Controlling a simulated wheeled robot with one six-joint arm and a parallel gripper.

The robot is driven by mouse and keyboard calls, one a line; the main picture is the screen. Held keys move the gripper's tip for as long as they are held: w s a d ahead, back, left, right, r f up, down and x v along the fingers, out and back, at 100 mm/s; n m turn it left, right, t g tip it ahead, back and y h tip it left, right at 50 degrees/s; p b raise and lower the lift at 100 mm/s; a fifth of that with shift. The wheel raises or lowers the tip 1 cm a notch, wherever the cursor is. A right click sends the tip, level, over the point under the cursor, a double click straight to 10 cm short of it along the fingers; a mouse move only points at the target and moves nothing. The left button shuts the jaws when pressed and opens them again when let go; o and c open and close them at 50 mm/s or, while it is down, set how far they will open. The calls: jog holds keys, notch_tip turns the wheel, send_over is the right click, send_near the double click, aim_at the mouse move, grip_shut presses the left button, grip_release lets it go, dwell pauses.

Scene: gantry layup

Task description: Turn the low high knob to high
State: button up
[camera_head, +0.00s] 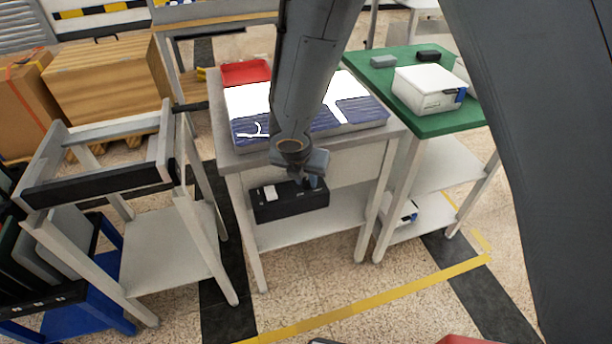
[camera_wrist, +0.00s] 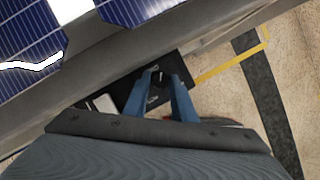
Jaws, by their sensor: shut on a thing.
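A black control box (camera_head: 288,203) sits on the lower shelf of the middle table, with a white rocker switch (camera_head: 270,192) on its left part. My gripper (camera_head: 312,182) reaches down in front of the table to the right part of the box. In the wrist view, its two blue fingers (camera_wrist: 164,78) are shut on a small dark knob (camera_wrist: 158,80) on the black box (camera_wrist: 130,92). The knob is mostly hidden between the fingers, and I cannot read which way it points. White lettering beside the fingers is too small to read.
Above the box, the table top holds blue solar panels (camera_head: 358,110) and a red tray (camera_head: 245,72); its front edge (camera_wrist: 110,62) is close to my gripper. A green-topped table (camera_head: 440,122) stands right, an empty frame stand (camera_head: 95,180) left.

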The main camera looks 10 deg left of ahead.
jog(key=shift+a+m+h+p, duration=0.1)
jog(key=shift+m+h+p, duration=0.4)
jog(key=shift+m, duration=0.6)
jog(key=o, duration=0.7)
jog(key=shift+o, duration=0.2)
jog(key=d+v, duration=0.1)
jog(key=v, duration=0.6)
jog(key=shift+a+r+p, duration=0.4)
jog(key=shift+a+p, duration=0.05)
jog(key=shift+a, duration=0.1)
jog(key=shift+o, duration=0.6)
